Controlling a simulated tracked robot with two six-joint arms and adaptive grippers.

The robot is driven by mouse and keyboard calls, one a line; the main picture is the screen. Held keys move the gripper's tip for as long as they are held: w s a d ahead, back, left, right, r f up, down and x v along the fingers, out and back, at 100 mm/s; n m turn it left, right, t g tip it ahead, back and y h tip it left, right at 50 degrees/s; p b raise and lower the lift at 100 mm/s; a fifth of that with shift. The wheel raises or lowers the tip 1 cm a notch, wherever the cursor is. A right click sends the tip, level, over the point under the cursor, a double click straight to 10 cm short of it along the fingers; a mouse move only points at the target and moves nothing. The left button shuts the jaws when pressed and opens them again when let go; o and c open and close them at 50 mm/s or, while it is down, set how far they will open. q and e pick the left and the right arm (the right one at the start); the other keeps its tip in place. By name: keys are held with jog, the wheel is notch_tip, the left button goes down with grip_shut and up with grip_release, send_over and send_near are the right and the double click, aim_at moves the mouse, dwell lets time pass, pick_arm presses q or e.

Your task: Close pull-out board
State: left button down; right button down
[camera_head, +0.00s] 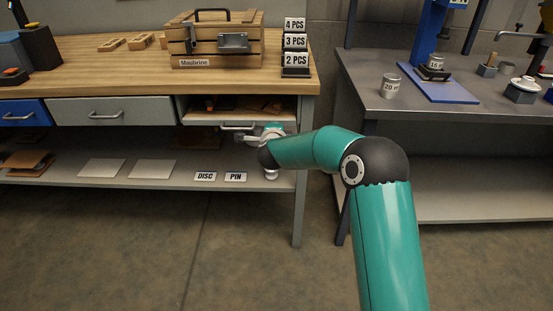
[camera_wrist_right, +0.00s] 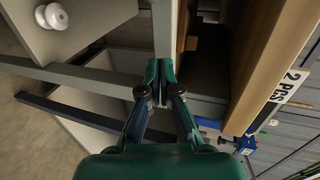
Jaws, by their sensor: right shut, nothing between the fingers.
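Under the right end of the wooden workbench is an open bay with a grey front strip (camera_head: 205,123) and a bar handle; a tool and brown pieces show inside. I take this to be the pull-out board, but cannot be sure. My right gripper (camera_head: 244,138) is just below the handle. In the right wrist view my gripper (camera_wrist_right: 160,72) is shut and empty, its fingertips close to a grey edge (camera_wrist_right: 162,25); contact is unclear. A grey panel (camera_wrist_right: 95,15) with a white knob (camera_wrist_right: 52,16) is at the upper left. My left gripper is not in view.
The workbench (camera_head: 110,75) carries a wooden crate (camera_head: 215,60) and number signs (camera_head: 296,43). Below is a lower shelf (camera_head: 270,183) with DISC and PIN labels (camera_head: 205,176). A grey table (camera_head: 440,105) stands at right. The floor in front is clear.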

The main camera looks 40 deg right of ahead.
jog(key=f+v, duration=0.1)
jog(key=v, duration=1.1)
jog(key=s+a+f+n+g+y, duration=0.1)
jog(key=s+a+f+n+y, duration=0.15)
jog(key=f, duration=0.65)
jog(key=s+a+f+n+g+y, duration=0.1)
jog(key=s+a+f+n, duration=0.25)
jog(key=f, duration=0.55)
jog(key=s+a+f+n+g+y, duration=0.1)
jog(key=s+a+f+n+y, duration=0.15)
jog(key=f, duration=0.65)
jog(key=s+a+f+n+g+y, duration=0.35)
jog(key=s+a+f+n, duration=0.25)
jog(key=s+a+f, duration=0.35)
jog(key=s+a+f+n+g+y, duration=0.1)
jog(key=s+a+n+g, duration=0.1)
jog(key=s+a+n, duration=0.35)
jog(key=s+a+n+g+y, duration=0.2)
jog(key=s+n+g, duration=0.1)
jog(key=s, duration=0.5)
notch_tip(320, 180, up, 24)
jog(key=p, duration=2.4)
jog(key=shift+f, duration=0.2)
jog(key=shift+w+d+t, duration=0.1)
jog(key=shift+d+t, duration=0.05)
jog(key=shift+t, duration=0.1)
